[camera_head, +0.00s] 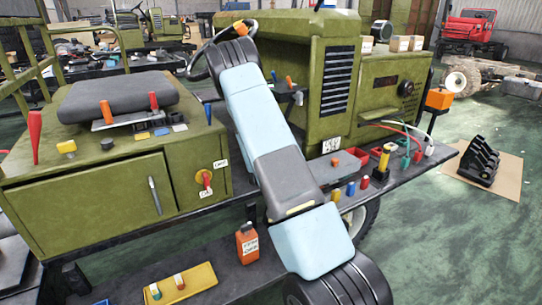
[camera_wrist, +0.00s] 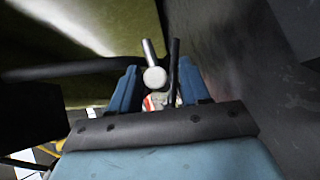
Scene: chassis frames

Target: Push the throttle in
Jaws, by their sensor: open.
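In the wrist view my gripper (camera_wrist: 158,85) has its two blue fingers apart. A pale grey rod with a rounded end (camera_wrist: 154,76) and a thin dark rod (camera_wrist: 173,70) show between the fingers. I cannot tell whether a finger touches either rod, or whether one is the throttle. A small red and white part (camera_wrist: 160,101) shows below the grey end. In the head view my arm reaches up to the green vehicle body, and my fingers are hidden. A dark bracket there carries a blue and an orange lever (camera_head: 290,81).
The green cabinet (camera_head: 95,190) at left carries a dark seat (camera_head: 117,97), an orange lever (camera_head: 106,112) and a red-tipped lever (camera_head: 153,101). A dark shelf with coloured connectors and an orange bottle (camera_head: 247,243) lies in front. Open floor (camera_head: 455,250) is at right.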

